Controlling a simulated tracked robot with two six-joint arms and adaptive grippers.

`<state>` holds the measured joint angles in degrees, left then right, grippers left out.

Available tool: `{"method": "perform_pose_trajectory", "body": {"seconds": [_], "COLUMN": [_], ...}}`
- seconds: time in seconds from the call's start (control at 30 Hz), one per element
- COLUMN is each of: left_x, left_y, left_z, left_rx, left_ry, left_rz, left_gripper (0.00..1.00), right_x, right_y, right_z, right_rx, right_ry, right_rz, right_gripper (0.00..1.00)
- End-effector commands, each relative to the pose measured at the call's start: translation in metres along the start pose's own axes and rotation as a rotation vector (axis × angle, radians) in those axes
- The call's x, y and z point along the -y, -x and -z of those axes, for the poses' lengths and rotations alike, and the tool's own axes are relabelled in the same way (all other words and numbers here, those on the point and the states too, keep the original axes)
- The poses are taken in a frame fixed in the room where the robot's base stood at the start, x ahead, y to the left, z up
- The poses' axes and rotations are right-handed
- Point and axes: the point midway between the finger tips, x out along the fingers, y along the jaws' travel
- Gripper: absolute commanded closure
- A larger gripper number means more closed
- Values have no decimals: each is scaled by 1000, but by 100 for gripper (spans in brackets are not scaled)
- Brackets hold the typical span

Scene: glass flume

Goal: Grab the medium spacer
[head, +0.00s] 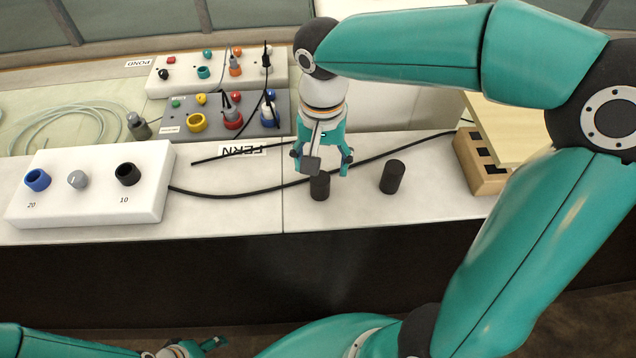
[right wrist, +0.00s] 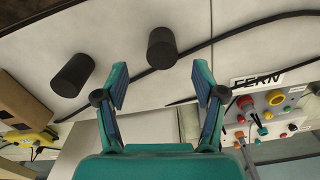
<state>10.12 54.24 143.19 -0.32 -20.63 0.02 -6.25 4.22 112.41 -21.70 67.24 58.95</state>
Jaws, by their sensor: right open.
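Two dark cylinders that look like spacers stand upright on the white bench in the head view. One spacer (head: 319,188) is just below my right gripper (head: 322,165); the other spacer (head: 392,177) is to its right. I cannot tell by size which is the medium one. In the right wrist view, the nearer spacer (right wrist: 162,48) lies ahead of the gap between the open, empty fingers (right wrist: 160,82). The other spacer (right wrist: 72,75) is left of them. My left gripper (head: 185,349) is at the bottom edge, mostly cut off, its jaws unclear.
A black cable (head: 235,193) runs across the bench behind the spacers. A white block (head: 90,185) with coloured fittings stands at left. A slotted wooden box (head: 481,165) is at right. Panels with sockets (head: 220,117) and a FERN label (head: 243,150) lie behind.

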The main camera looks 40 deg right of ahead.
Motion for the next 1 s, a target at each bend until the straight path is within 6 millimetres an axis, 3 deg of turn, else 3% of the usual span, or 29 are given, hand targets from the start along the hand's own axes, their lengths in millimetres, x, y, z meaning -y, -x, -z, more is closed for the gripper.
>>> {"method": "perform_pose_trajectory", "body": {"seconds": [0.1, 0.37, 0.7, 0.97, 1.0], "left_x": [0, -1, -3, -3, -3], "left_y": [0, 2, 10, 9, 9], "left_z": [0, 0, 0, 0, 0], "left_rx": [0, 0, -1, 0, 0], "left_ry": [0, 0, 0, 0, 0], "left_rz": [0, 0, 0, 0, 0], "left_gripper": [37, 37, 37, 37, 37], "right_x": [0, 2, 4, 5, 5], "right_y": [-18, -33, -75, -78, -78], "right_z": [0, 1, 4, 4, 4], "right_rx": [2, 1, 2, 0, 0], "right_ry": [0, 1, 2, 3, 3], "right_rz": [-2, -1, -1, 2, 2], "right_gripper": [31, 31, 31, 31, 36]}}
